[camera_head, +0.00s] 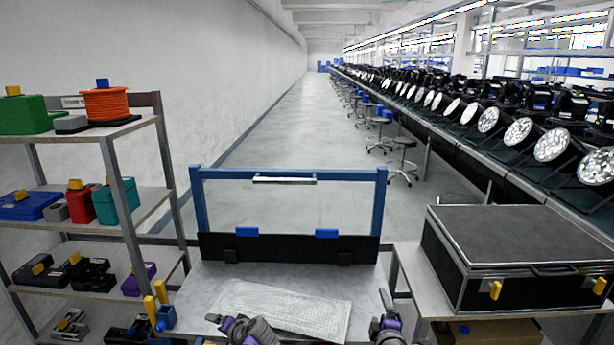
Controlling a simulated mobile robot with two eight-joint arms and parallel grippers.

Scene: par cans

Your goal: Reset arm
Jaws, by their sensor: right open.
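My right gripper (388,319) is at the bottom edge of the head view, right of centre, over the front of the grey worktable (205,283). It is open, and I see nothing between its fingers. My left gripper (236,325) is at the bottom edge, left of centre, close to the near edge of a white textured sheet (290,308) that lies on the table. Its jaws are too small and cut off to tell their state. Most of both arms is out of the picture.
A blue frame (199,205) with a black panel (285,249) stands at the table's back. A shelf rack (125,195) with cases and an orange cable reel (106,104) is at left. A black case (520,250) sits on the right-hand table. An open aisle (300,130) lies beyond.

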